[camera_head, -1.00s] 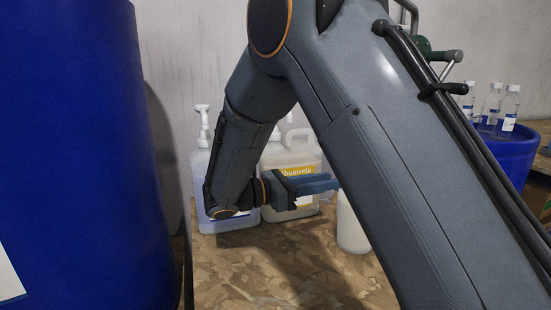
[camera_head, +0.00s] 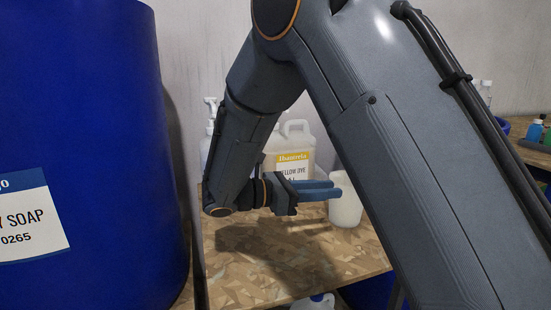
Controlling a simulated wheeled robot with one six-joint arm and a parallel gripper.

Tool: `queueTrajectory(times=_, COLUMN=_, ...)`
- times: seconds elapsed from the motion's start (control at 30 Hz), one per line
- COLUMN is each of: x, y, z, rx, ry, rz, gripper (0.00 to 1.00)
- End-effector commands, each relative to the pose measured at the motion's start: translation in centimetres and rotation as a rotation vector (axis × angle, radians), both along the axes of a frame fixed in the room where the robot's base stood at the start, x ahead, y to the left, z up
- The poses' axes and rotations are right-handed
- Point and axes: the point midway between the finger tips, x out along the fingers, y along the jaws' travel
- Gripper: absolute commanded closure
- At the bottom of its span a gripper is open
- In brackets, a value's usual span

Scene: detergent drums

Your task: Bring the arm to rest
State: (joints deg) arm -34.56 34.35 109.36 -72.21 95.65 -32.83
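My arm (camera_head: 400,150) crosses the view from the lower right, bends at the top and folds down toward the middle. My gripper (camera_head: 338,189) points right above a wood-chip-patterned table (camera_head: 265,265). Its two blue fingers show slightly apart, with nothing seen between them. A white cup-like container (camera_head: 346,206) stands behind the fingertips; I cannot tell whether they touch it.
A big blue drum (camera_head: 85,120) with a soap label fills the left. A yellow-labelled dye jug (camera_head: 291,150) and a pump bottle (camera_head: 210,128) stand behind my arm. Small bottles (camera_head: 536,130) stand on a table at the right. The near table edge is clear.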

Motion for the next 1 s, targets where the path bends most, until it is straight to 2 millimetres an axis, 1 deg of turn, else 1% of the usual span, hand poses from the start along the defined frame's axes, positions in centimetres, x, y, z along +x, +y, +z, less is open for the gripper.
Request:
queueTrajectory(times=0.17, x=-2.2, y=-0.3, z=-1.9, rx=0.124, ry=-0.006, rz=-0.039, gripper=0.76)
queueTrajectory(times=0.27, x=-4.0, y=-0.5, z=-3.4, rx=0.214, ry=-0.012, rz=-0.073, gripper=0.76)
queueTrajectory(times=0.37, x=-6.1, y=-0.5, z=-5.2, rx=0.322, ry=-0.022, rz=-0.118, gripper=0.76)
queueTrajectory(times=0.47, x=-8.9, y=-0.1, z=-7.3, rx=0.458, ry=-0.041, rz=-0.179, gripper=0.76)
queueTrajectory(times=0.57, x=-12.5, y=1.1, z=-10.1, rx=0.639, ry=-0.077, rz=-0.270, gripper=0.76)
queueTrajectory(times=0.6, x=-14.3, y=1.8, z=-11.3, rx=0.723, ry=-0.098, rz=-0.318, gripper=0.76)
queueTrajectory(times=0.67, x=-16.8, y=3.1, z=-13.1, rx=0.851, ry=-0.133, rz=-0.397, gripper=0.76)
queueTrajectory(times=0.7, x=-18.4, y=4.1, z=-14.1, rx=0.933, ry=-0.159, rz=-0.454, gripper=0.76)
queueTrajectory(times=0.8, x=-21.6, y=6.5, z=-16.0, rx=1.108, ry=-0.224, rz=-0.587, gripper=0.76)
queueTrajectory(times=0.9, x=-23.7, y=8.4, z=-17.1, rx=1.233, ry=-0.279, rz=-0.697, gripper=0.76)
queueTrajectory(times=1.0, x=-25.2, y=9.9, z=-17.8, rx=1.329, ry=-0.328, rz=-0.791, gripper=0.76)
